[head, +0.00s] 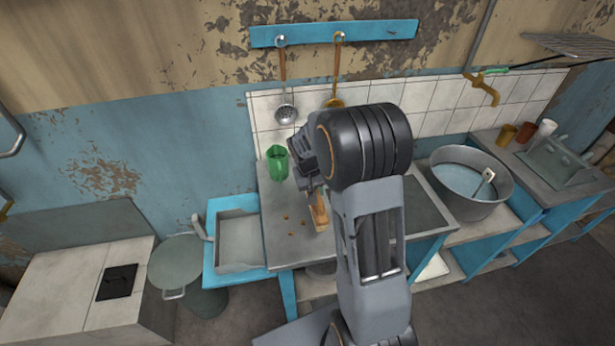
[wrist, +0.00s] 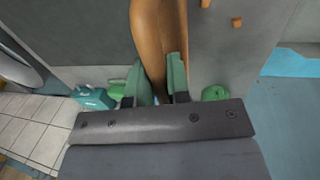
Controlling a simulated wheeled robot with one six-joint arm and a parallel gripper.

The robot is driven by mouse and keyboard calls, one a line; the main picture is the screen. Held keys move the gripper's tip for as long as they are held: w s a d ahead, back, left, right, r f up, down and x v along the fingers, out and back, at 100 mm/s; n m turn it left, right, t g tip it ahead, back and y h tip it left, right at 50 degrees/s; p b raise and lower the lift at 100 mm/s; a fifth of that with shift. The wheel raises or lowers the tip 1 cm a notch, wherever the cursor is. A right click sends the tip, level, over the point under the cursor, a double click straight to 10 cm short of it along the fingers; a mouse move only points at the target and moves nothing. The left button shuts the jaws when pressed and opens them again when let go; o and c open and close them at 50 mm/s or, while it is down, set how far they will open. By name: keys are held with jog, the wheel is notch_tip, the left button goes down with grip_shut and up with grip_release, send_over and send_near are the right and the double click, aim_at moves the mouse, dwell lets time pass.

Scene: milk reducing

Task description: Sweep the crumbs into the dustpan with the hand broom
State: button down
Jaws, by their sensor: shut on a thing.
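My gripper (wrist: 160,84) is shut on the brown wooden handle of the hand broom (wrist: 150,35), which runs up between its two green fingertips. In the head view the broom (head: 318,210) is over the grey worktop, partly hidden by my arm; I cannot tell whether its bristles touch the top. Several small orange-brown crumbs (head: 286,217) lie on the worktop left of the broom. Two crumbs (wrist: 237,21) show at the top of the wrist view. The grey dustpan (head: 240,240) sits lower, left of the worktop, on a blue stand.
The grey worktop (head: 285,250) ends in an edge beside the blue stand (head: 213,268). A green mug (head: 278,162) stands at the worktop's back left. A large metal basin (head: 470,172) is at the right. A lidded pot (head: 176,262) stands left of the stand.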

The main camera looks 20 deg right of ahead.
jog(key=shift+w+f, duration=0.2)
jog(key=shift+w, duration=0.1)
jog(key=shift+f+b, duration=0.8)
jog(key=shift+f, duration=0.05)
jog(key=shift+f+b, duration=1.4)
jog(key=shift+f, duration=0.65)
jog(key=shift+f, duration=0.25)
jog(key=shift+a, duration=0.2)
jog(key=shift+w+a+b, duration=0.15)
jog(key=shift+a+b, duration=0.05)
jog(key=shift+a, duration=0.7)
jog(key=shift+w+a+b, duration=0.15)
jog(key=shift+a+b, duration=0.05)
jog(key=shift+a, duration=0.65)
jog(key=shift+a, duration=0.15)
jog(key=shift+w+a, duration=0.2)
jog(key=shift+a, duration=0.7)
jog(key=shift+w+a, duration=0.2)
jog(key=shift+a, duration=0.65)
jog(key=shift+a, duration=0.15)
